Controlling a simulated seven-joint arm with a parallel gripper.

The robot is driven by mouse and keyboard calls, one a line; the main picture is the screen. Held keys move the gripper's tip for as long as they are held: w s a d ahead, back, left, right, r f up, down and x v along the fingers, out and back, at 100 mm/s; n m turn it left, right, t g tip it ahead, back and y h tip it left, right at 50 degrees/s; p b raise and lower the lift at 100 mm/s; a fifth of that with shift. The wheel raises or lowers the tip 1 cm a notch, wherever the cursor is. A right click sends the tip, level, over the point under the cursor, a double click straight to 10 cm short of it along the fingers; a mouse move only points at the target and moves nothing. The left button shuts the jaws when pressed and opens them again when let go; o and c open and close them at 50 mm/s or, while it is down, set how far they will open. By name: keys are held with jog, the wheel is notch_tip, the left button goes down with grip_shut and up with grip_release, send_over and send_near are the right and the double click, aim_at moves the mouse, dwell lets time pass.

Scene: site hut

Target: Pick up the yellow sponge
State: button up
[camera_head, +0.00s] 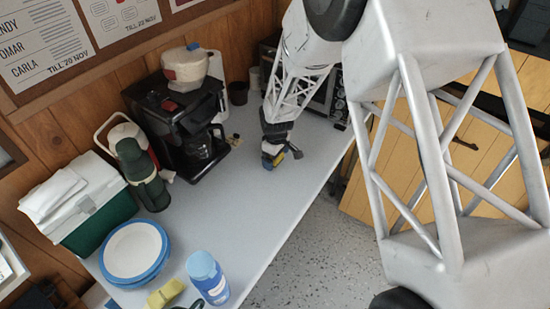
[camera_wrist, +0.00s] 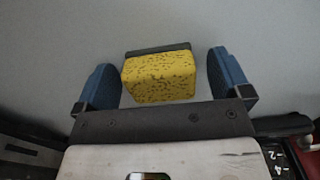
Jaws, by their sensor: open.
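The yellow sponge (camera_wrist: 158,80) shows in the wrist view, with a dark layer along its far edge. It lies between the two blue fingers of my gripper (camera_wrist: 164,76), with a gap on each side. My gripper is open. In the head view, my gripper (camera_head: 281,158) is low over the far right part of the table, and a bit of yellow shows between its fingers. The arm and fingers hide most of the sponge there.
A coffee maker (camera_head: 180,112) stands left of my gripper. The table (camera_head: 240,205) is clear between.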

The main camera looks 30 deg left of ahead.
jog(key=c, duration=1)
jog(key=shift+r, duration=0.1)
jog(key=shift+r, duration=0.75)
notch_tip(320, 180, up, 2)
jog(key=s+d, duration=0.3)
jog(key=d, duration=0.1)
jog(key=s+d+r, duration=0.1)
jog(key=s+d, duration=0.2)
jog(key=s, duration=0.1)
jog(key=s+d, duration=0.4)
jog(key=shift+d+r, duration=0.15)
jog(key=shift+d, duration=0.2)
